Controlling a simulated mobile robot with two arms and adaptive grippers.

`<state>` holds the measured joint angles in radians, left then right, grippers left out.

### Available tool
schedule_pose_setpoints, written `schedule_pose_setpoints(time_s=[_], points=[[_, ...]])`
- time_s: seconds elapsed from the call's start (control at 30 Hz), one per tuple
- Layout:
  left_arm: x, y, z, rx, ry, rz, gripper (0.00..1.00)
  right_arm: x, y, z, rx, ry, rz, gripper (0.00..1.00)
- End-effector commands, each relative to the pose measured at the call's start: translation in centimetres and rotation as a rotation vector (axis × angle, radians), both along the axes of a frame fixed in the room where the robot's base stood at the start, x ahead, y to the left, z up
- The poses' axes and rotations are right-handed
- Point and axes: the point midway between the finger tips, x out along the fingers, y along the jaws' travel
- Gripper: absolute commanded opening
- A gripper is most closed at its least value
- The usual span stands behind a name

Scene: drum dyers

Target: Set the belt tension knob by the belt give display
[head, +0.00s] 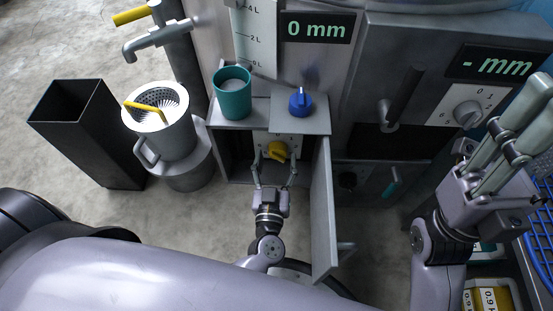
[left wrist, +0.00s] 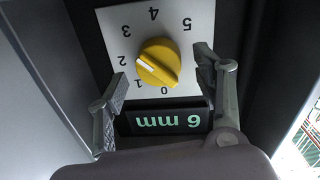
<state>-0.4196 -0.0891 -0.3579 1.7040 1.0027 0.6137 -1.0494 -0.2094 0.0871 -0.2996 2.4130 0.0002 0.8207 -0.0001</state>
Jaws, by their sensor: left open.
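The yellow knob (head: 277,151) sits on a white dial plate inside an open cabinet under the counter. In the left wrist view the knob (left wrist: 158,63) shows upside down, with its white mark between 2 and 3, closer to 2. A small display (left wrist: 165,120) beside the dial appears upside down and seems to read 9 mm. My left gripper (head: 275,170) is open, its fingers at either side of the knob, apparently not touching it. The left gripper (left wrist: 163,80) also shows in the wrist view. My right gripper (head: 540,100) is raised at the right, away from the knob.
The cabinet door (head: 322,210) stands open just right of my left arm.

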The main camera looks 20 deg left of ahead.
Motion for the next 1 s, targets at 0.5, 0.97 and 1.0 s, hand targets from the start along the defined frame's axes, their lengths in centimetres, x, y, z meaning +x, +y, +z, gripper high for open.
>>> schedule_pose_setpoints(time_s=[0.5,0.97,1.0], points=[[1.28,0.30,0.02,0.000,0.000,0.000,0.57,0.06,0.07,0.21,-0.001,-0.012,0.000,0.33],[1.26,0.31,0.02,0.000,0.000,0.000,0.27,0.04,0.06,0.20,-0.001,-0.012,0.000,0.33],[1.26,0.32,0.02,0.000,0.000,0.000,0.24,0.04,0.06,0.20,-0.001,-0.012,0.000,0.33]])
